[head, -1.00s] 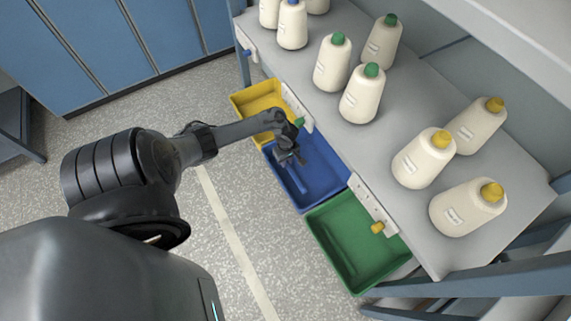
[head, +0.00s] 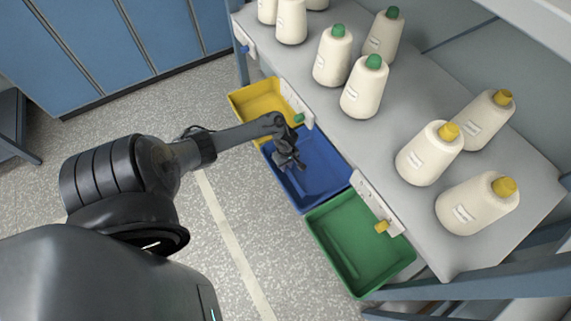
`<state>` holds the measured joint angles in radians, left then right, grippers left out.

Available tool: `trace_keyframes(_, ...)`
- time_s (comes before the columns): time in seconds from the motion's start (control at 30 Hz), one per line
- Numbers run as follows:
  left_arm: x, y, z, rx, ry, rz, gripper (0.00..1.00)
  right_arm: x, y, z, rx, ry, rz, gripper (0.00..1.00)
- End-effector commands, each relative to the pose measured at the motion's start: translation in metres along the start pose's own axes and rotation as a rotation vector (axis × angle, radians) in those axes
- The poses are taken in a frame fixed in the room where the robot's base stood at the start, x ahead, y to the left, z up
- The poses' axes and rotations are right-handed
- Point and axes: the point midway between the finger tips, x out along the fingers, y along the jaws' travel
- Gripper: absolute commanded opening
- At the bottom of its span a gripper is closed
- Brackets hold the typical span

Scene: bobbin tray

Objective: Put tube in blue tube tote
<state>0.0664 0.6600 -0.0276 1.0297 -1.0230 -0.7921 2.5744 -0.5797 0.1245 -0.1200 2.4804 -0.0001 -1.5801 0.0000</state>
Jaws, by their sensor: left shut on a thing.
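The blue tube tote (head: 318,198) hangs at the front edge of the grey table, between a yellow and a green tote. My left gripper (head: 291,163) is over the far-left part of the blue tote, pointing down. It is shut on the tube, which barely shows against the blue of the tote; its outline is hard to make out. I cannot tell whether the tube touches the tote floor. My right gripper is not in view.
The yellow tote (head: 250,97) is beyond the blue one, and the green tote (head: 345,255) is nearer. Yarn cones with green and yellow tips stand on the grey table (head: 350,135). Blue cabinets (head: 70,50) stand at the back left. Open floor lies left of the totes.

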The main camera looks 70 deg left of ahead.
Motion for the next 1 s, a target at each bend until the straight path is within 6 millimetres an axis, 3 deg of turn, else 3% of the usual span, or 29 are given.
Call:
trace_keyframes(0.2,0.003,0.000,0.000,0.000,0.000,0.000,0.00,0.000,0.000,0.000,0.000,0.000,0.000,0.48)
trace_keyframes(0.23,0.003,0.000,0.001,0.000,0.000,-0.001,0.25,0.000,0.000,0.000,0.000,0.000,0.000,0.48)
trace_keyframes(0.4,0.003,0.000,0.000,0.000,0.000,-0.001,0.47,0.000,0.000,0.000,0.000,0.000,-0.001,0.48)
trace_keyframes(0.77,-0.001,0.000,0.000,0.002,0.001,0.001,0.47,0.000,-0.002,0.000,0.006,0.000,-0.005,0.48)
trace_keyframes(0.87,-0.010,0.000,-0.001,0.003,0.001,0.001,0.47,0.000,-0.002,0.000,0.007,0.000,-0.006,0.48)
trace_keyframes(1.0,-0.037,0.000,0.000,0.000,-0.001,0.001,0.47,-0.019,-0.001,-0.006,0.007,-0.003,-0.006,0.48)
